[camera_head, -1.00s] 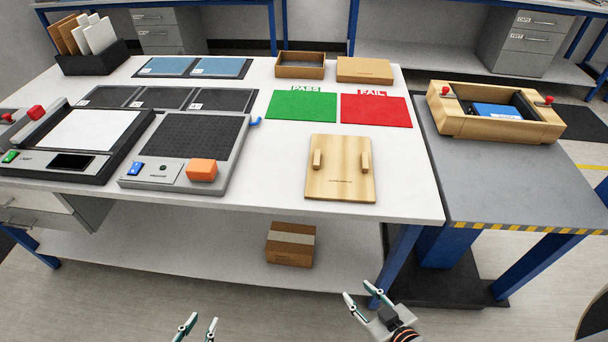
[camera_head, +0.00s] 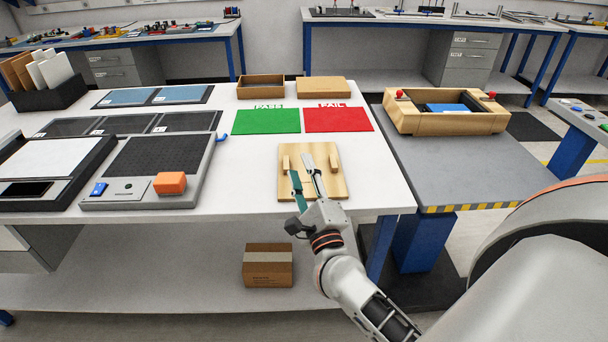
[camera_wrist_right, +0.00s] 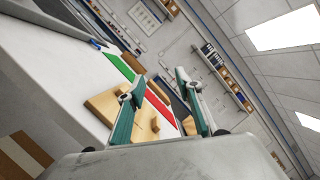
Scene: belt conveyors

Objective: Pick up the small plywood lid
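The small plywood lid (camera_head: 336,182) is a flat light-wood board with two raised wooden grips, lying on the white table near its front edge. My right gripper (camera_head: 302,169) reaches over it from the front, its fingers apart and empty. In the head view, the fingers cover part of the board between the grips. In the right wrist view the lid (camera_wrist_right: 104,105) shows beyond and between the open fingers (camera_wrist_right: 160,83); I cannot tell whether they touch it. My left gripper is out of view.
The green PASS mat (camera_head: 267,121) and red FAIL mat (camera_head: 338,119) lie behind the lid. A scale (camera_head: 130,201) with an orange block (camera_head: 170,183) stands to the left. A wooden box frame (camera_head: 446,122) sits on the grey stand (camera_head: 470,174) to the right.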

